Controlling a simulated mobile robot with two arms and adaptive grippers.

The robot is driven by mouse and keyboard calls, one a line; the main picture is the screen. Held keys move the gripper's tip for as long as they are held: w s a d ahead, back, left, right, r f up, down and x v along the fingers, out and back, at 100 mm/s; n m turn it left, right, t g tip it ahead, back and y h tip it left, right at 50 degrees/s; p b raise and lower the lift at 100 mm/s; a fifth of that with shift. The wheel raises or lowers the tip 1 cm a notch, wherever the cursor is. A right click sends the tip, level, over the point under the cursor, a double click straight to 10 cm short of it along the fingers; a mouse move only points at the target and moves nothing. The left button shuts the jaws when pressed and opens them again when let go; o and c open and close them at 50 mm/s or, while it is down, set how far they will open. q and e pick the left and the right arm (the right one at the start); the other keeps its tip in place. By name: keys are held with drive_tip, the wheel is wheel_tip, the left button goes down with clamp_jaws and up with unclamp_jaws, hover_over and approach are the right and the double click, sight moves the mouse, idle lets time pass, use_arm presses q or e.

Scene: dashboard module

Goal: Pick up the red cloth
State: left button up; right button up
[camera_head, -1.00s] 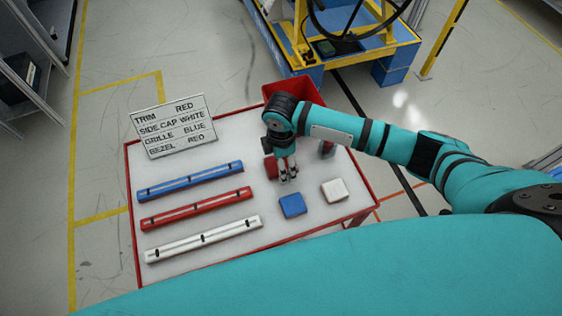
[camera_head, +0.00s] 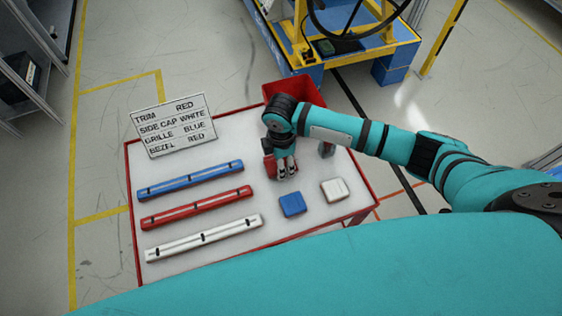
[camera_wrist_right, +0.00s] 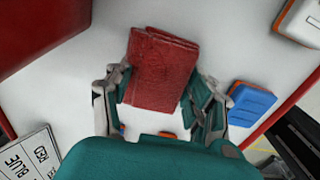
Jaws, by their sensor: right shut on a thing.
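The red cloth (camera_wrist_right: 160,65) is a folded dark red pad between the fingers of my right gripper (camera_wrist_right: 160,100) in the right wrist view. The fingers press on its left and right sides. In the head view a small red part of the cloth (camera_head: 269,166) shows beside my right gripper (camera_head: 286,172), which points down at the white table top (camera_head: 225,150). Most of the cloth is hidden there by the gripper. I cannot tell whether it touches the table. My left gripper is in neither view.
Blue (camera_head: 190,181), red (camera_head: 196,208) and white (camera_head: 203,239) bars lie left of the gripper. A blue block (camera_head: 293,205) and a white block (camera_head: 334,190) lie close in front. A red bin (camera_head: 300,84) stands behind, and a lettered sign (camera_head: 175,125) stands back left.

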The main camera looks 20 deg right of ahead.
drive_tip(key=shift+r, duration=0.45)
drive_tip(key=shift+s+a+r+b, duration=0.1)
drive_tip(key=shift+s+r+b, duration=0.15)
drive_tip(key=shift+r+b, duration=0.3)
drive_tip(key=shift+s+r+b, duration=0.2)
drive_tip(key=shift+r+b, duration=0.15)
drive_tip(key=shift+r, duration=0.3)
drive_tip(key=s+b, duration=0.1)
drive_tip(key=s, duration=0.4)
drive_tip(key=s+a+r+b, duration=0.1)
drive_tip(key=s, duration=0.4)
drive_tip(key=s+a+b, duration=0.1)
drive_tip(key=s, duration=0.4)
drive_tip(key=shift+r, duration=0.35)
drive_tip(key=o, duration=0.4)
drive_tip(key=shift+a, duration=0.1)
drive_tip(key=shift+c, duration=0.2)
drive_tip(key=c, duration=0.3)
